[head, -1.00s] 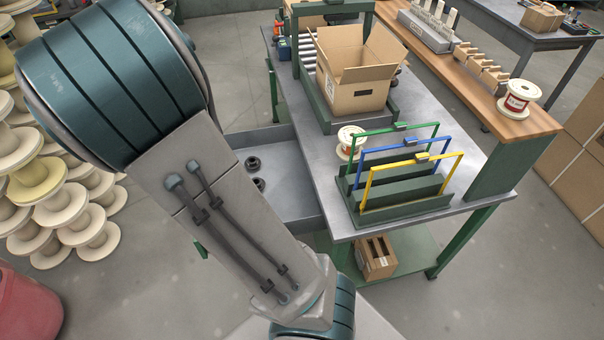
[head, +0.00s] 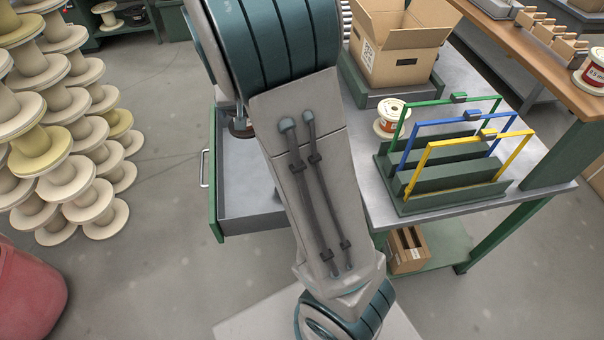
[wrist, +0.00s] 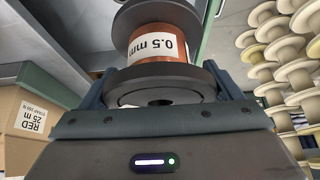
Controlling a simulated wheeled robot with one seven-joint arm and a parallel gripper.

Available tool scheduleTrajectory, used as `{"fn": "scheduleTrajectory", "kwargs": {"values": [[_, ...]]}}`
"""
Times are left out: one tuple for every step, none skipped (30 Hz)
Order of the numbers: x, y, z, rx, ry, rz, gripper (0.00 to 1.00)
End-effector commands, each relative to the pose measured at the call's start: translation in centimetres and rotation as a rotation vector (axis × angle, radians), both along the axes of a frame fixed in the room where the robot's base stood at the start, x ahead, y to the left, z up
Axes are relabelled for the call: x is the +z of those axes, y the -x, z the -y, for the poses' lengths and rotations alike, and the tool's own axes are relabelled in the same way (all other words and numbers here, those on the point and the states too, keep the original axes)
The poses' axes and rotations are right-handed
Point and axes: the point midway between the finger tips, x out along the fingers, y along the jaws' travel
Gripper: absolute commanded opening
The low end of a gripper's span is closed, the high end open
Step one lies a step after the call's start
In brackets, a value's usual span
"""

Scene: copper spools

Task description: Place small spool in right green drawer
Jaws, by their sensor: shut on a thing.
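My gripper (wrist: 158,88) is shut on a small spool (wrist: 160,42) in the wrist view. The spool has dark flanges, copper wire and a white label reading 0.5 mm. In the head view my arm hides most of the gripper and the spool. An open green drawer (head: 215,200) with a grey inside juts out from the left side of the bench, partly behind my arm. A dark round piece shows at the drawer's far end, beside my arm; I cannot tell what it is.
A rack (head: 440,200) with green, blue and yellow frames stands on the bench. A white spool (head: 391,118) is behind it and an open cardboard box (head: 400,50) farther back. Stacked cream spools (head: 70,150) stand at left. The floor between them and the drawer is clear.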

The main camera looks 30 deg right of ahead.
Motion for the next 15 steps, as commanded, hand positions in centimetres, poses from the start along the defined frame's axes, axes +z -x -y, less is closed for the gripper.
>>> {"fn": "scheduleTrajectory", "kwargs": {"values": [[-1.9, -0.2, 0.4, -0.001, -0.002, 0.006, 0.4], [-2.4, -0.2, 0.6, 0.0, -0.003, 0.006, 0.4], [-3.1, -0.2, 0.8, 0.001, -0.004, 0.005, 0.4], [-3.6, -0.2, 1.0, 0.001, -0.005, 0.005, 0.4], [-4.1, -0.2, 1.2, 0.002, -0.005, 0.004, 0.4], [-4.8, -0.3, 1.4, 0.002, -0.006, 0.004, 0.4], [-5.3, -0.3, 1.6, 0.004, -0.006, 0.004, 0.4], [-5.8, -0.3, 1.8, 0.004, -0.007, 0.005, 0.4], [-6.4, -0.3, 2.1, 0.005, -0.006, 0.005, 0.4], [-6.9, -0.3, 2.2, 0.006, -0.007, 0.005, 0.4], [-7.4, -0.3, 2.5, 0.006, -0.007, 0.006, 0.4], [-8.0, -0.3, 2.7, 0.006, -0.006, 0.006, 0.4], [-8.5, -0.3, 2.9, 0.006, -0.006, 0.007, 0.4], [-9.0, -0.3, 3.1, 0.007, -0.007, 0.007, 0.4], [-9.6, -0.3, 3.4, 0.008, -0.006, 0.008, 0.4]]}}
